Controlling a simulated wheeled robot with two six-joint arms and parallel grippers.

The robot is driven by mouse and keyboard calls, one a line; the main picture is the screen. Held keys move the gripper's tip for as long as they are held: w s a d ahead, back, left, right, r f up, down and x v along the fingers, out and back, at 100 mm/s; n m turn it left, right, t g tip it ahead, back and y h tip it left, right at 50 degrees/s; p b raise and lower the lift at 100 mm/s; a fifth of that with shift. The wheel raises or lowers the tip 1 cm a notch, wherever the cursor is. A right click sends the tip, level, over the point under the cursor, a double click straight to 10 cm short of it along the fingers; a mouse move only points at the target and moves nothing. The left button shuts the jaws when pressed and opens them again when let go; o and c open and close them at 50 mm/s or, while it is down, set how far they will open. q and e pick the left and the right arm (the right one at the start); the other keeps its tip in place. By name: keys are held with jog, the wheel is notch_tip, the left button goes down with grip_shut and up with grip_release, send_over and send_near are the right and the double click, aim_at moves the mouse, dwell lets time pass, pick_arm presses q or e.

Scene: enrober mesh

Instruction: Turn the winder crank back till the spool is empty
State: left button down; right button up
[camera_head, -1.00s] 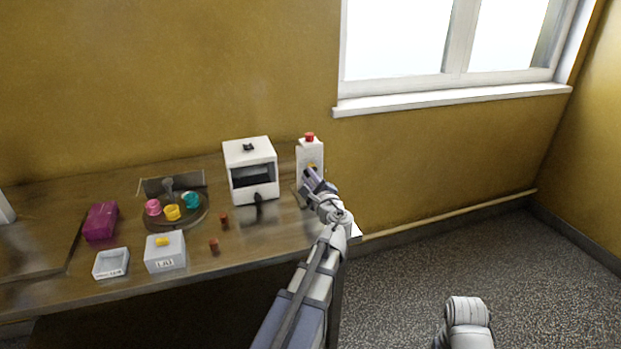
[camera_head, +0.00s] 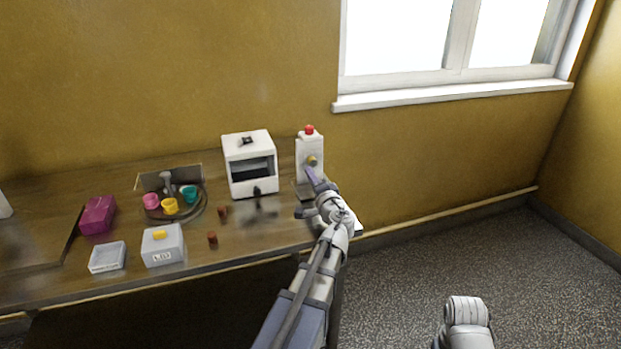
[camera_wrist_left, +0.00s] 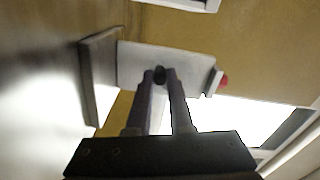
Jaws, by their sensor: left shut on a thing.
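The winder (camera_head: 304,148) is a white upright housing with a red cap (camera_head: 309,129) on top, standing at the right end of the table. A brass-coloured round part (camera_head: 313,160) sits on its face. My left gripper (camera_head: 312,177) is in front of it, just below this round part. In the left wrist view its fingers (camera_wrist_left: 161,80) are shut on a small dark knob (camera_wrist_left: 159,73) against the pale housing (camera_wrist_left: 190,66). This looks like the crank's handle; the crank arm is hidden. I cannot make out the spool's winding.
A white box-shaped machine (camera_head: 237,146) with a dark opening stands left of the winder. Further left are a round tray (camera_head: 180,215) with coloured cups, a magenta box (camera_head: 97,215), a grey box (camera_head: 176,250) and a shallow dish (camera_head: 107,257). A window (camera_head: 505,40) is above right.

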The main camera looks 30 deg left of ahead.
pick_arm(q)
jog(key=shift+w+d+f+n, duration=0.15)
jog(key=shift+f+n, duration=0.1)
jog(key=shift+n, duration=0.85)
jog(key=c, duration=0.8)
grip_release()
jog(key=shift+v, duration=3.9)
